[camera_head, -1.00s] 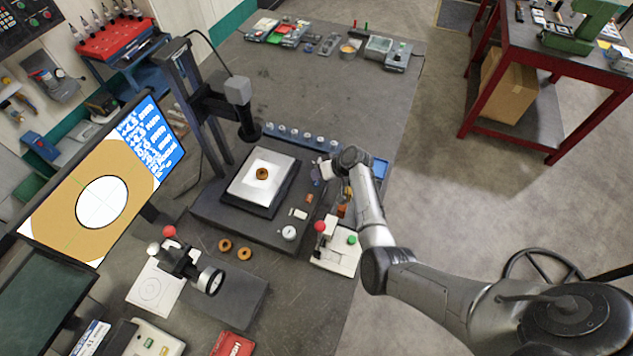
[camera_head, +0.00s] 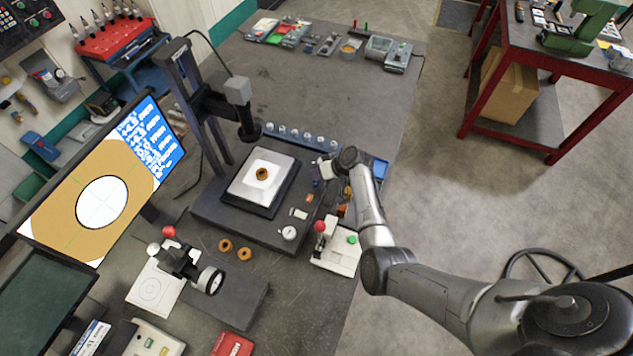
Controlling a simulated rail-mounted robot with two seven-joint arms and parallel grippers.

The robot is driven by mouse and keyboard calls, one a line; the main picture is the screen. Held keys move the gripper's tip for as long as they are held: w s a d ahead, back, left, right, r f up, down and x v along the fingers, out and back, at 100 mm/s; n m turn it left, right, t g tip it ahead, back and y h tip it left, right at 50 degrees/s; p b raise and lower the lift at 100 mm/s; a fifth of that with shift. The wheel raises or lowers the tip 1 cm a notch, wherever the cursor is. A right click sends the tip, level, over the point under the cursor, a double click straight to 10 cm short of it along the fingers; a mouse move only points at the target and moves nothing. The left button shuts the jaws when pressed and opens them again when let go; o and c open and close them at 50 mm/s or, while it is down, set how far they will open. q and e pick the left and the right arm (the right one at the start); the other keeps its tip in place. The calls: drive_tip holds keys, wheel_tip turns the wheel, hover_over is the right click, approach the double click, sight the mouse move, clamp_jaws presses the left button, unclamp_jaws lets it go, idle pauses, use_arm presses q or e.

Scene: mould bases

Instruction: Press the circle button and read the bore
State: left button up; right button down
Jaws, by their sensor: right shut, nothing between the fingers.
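A measuring stage (camera_head: 236,195) under a dark camera column holds a brown ring (camera_head: 262,174) on its pale plate. The monitor (camera_head: 48,226) at the left shows a magnified orange ring with a white bore and crosshair, beside a blue panel (camera_head: 149,138) of white text too small to read. My right gripper (camera_head: 318,170) is shut and empty at the right edge of the stage's base. I cannot tell which is the circle button, or whether the fingers touch one. My left gripper is out of view.
Two brown rings (camera_head: 244,254) lie in front of the base. A white control box (camera_head: 339,259) with a red-knobbed lever stands at its right. A bench fixture (camera_head: 177,262) stands front left. The table's far middle is clear.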

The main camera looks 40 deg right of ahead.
idle(0.4)
drive_tip(key=shift+f, duration=0.2)
drive_tip(key=shift+f+b, duration=0.2)
drive_tip(key=shift+b, duration=0.1)
drive_tip(key=shift+f, duration=0.35)
idle(0.5)
drive_tip(key=shift+r, duration=0.1)
idle(0.3)
drive_tip(key=shift+r+p, duration=0.6)
drive_tip(key=shift+r, duration=0.05)
